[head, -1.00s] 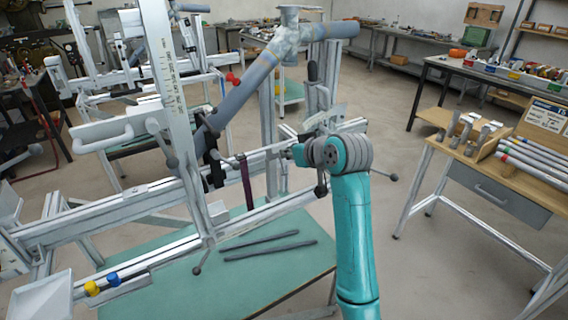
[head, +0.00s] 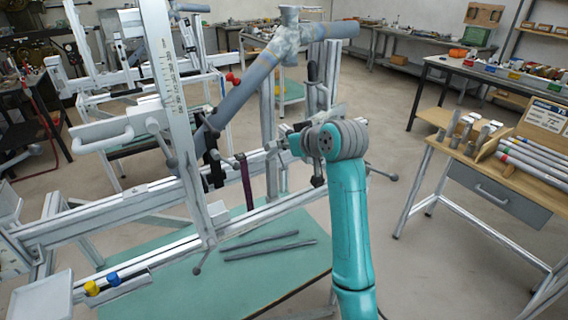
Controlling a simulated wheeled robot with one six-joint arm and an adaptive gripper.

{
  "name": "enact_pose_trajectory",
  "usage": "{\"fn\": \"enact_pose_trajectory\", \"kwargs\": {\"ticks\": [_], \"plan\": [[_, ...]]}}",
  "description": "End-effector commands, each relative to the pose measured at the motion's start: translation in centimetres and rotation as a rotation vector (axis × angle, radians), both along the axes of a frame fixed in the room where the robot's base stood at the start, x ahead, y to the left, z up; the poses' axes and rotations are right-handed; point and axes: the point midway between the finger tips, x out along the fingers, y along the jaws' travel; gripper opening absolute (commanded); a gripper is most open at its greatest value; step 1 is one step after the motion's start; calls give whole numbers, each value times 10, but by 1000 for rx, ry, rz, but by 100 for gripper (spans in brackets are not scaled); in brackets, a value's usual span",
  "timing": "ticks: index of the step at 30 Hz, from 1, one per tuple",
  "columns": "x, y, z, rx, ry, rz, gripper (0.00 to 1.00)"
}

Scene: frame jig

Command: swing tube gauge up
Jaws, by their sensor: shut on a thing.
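My arm's teal wrist is in front of the frame jig in the head view. My gripper (head: 287,139) shows only partly at the wrist's left side, beside the jig's upright. It is shut at the right end of a thin grey bar that looks like the tube gauge (head: 258,154). The bar lies nearly level below the grey-blue frame tubes (head: 247,88), above the lower rail. The fingertips and the exact grip are largely hidden by the wrist and jig parts.
The jig's long rail (head: 115,215) and scaled upright (head: 167,75) stand left and close to the arm. Two dark rods (head: 268,248) lie on the green table (head: 190,285) below. A wooden bench (head: 490,160) with tubes stands right, with open floor between.

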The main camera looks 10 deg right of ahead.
Motion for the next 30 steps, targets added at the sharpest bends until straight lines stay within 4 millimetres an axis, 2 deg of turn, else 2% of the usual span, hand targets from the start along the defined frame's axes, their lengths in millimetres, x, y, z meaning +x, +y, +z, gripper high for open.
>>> {"fn": "enact_pose_trajectory", "kwargs": {"ticks": [8,21,30], "plan": [[1,0,3,0,-4,0,0],[17,6,16,0,-3,0,0],[18,6,16,0,-3,0,0]]}}
